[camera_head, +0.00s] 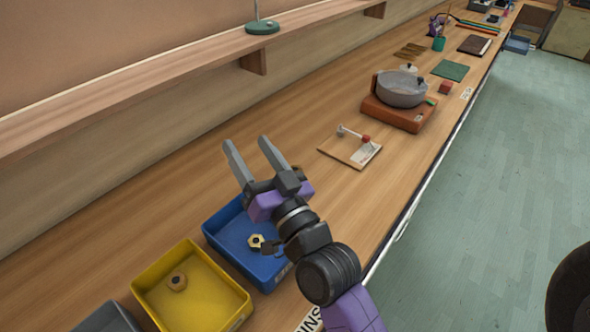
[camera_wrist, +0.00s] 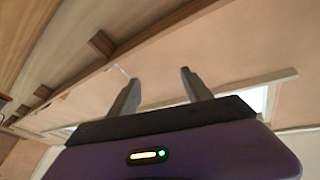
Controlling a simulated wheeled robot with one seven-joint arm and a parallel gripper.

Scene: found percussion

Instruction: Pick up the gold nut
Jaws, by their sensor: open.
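A gold nut (camera_head: 256,242), hexagonal with a dark hole, lies in the blue tray (camera_head: 213,246). A second, browner nut-like piece (camera_head: 177,281) lies in the yellow tray (camera_head: 240,313); I cannot tell for sure if it is also gold. My gripper (camera_head: 248,143) is open and empty, raised above the bench past the blue tray's far side, fingers pointing up and away toward the wall. In the wrist view my gripper (camera_wrist: 161,78) shows two parted fingers with nothing between them, and no nut is in sight. My arm covers part of the blue tray's right side.
A grey tray (camera_head: 108,318) sits at the lower left. A wooden board with a small red-tipped device (camera_head: 350,150) and a grey pot (camera_head: 401,89) on a brown block stand farther along the bench. A shelf (camera_head: 160,75) with a green lamp base (camera_head: 262,27) runs along the wall.

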